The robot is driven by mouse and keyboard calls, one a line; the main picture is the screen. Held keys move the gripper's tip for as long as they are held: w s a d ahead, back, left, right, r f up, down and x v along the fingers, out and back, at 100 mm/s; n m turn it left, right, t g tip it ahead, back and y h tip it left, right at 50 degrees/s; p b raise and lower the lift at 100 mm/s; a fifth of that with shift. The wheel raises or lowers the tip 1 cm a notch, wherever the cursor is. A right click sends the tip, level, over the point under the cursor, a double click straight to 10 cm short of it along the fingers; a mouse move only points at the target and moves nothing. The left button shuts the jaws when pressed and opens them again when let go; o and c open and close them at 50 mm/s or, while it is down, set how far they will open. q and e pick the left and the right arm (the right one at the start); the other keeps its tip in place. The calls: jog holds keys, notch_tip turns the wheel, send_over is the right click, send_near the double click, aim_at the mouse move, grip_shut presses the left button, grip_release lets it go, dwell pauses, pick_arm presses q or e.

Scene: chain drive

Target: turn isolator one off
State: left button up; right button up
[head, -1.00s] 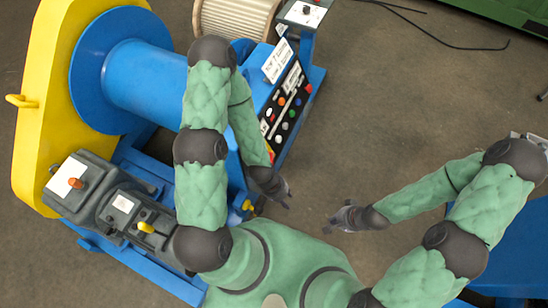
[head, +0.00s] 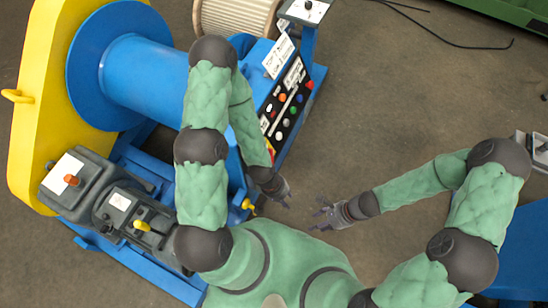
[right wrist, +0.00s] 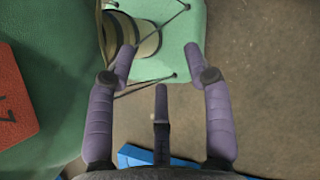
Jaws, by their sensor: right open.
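No label reading isolator one is legible to me. A dark grey box with a white plate and an orange knob (head: 71,180) stands at the left of the blue drum machine. Beside it is a grey unit with a yellow handle (head: 142,226). A small box with a dark knob (head: 307,8) stands at the top. My left gripper (head: 284,198) hangs beside the machine's lower right side; whether it is open is unclear. My right gripper (head: 318,218) is open and empty to its right, over bare floor. Its spread fingers (right wrist: 160,66) show in the right wrist view.
The sloped panel with coloured buttons (head: 288,108) is partly behind my left arm. The blue drum (head: 145,80) and its yellow side frame (head: 45,95) fill the upper left. A black cable (head: 450,43) lies on the floor. The middle floor is clear.

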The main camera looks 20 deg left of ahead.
jog(key=w+a+r+m+y+b, duration=0.15)
jog(key=w+a+m+y, duration=0.25)
jog(key=a+m, duration=0.4)
jog(key=m+t+y+b, duration=0.3)
jog(key=m+t+y, duration=0.25)
jog(key=m, duration=0.25)
send_near(272, 156)
jog(key=shift+t+h, duration=0.45)
jog(key=b+x, duration=0.1)
jog(key=x, duration=0.5)
jog(key=b+x, duration=0.1)
jog(key=x, duration=0.2)
jog(key=shift+s+a+b, duration=0.2)
jog(key=shift+a+b, duration=0.1)
jog(key=shift+a, duration=0.05)
grip_shut()
